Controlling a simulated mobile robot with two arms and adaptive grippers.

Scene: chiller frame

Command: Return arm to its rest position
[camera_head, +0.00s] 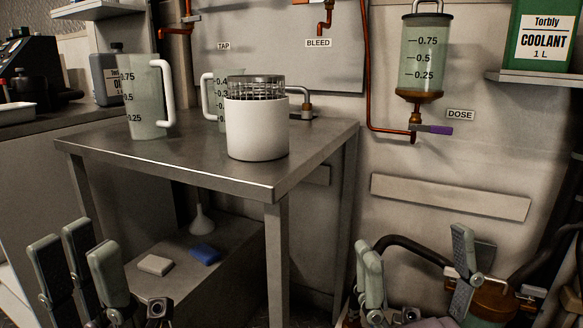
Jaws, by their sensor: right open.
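My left gripper (75,262) is at the lower left with its fingers pointing up. The fingers stand apart and I see nothing between them. It is in front of the steel table, left of its near leg. My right gripper (416,270) is at the lower right. Its fingers are spread wide apart and pointing up, and it is open and empty. It is in front of the wall panel, below the blank plate. The lower parts of both grippers are cut off by the picture's bottom edge.
The steel table (185,165) holds a white-handled jug (146,98), a second jug (220,84) and a white pot (257,130). A sight-glass tank (425,50) hangs on the wall. A copper-coloured vessel (495,302) with dark hoses is close to my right gripper.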

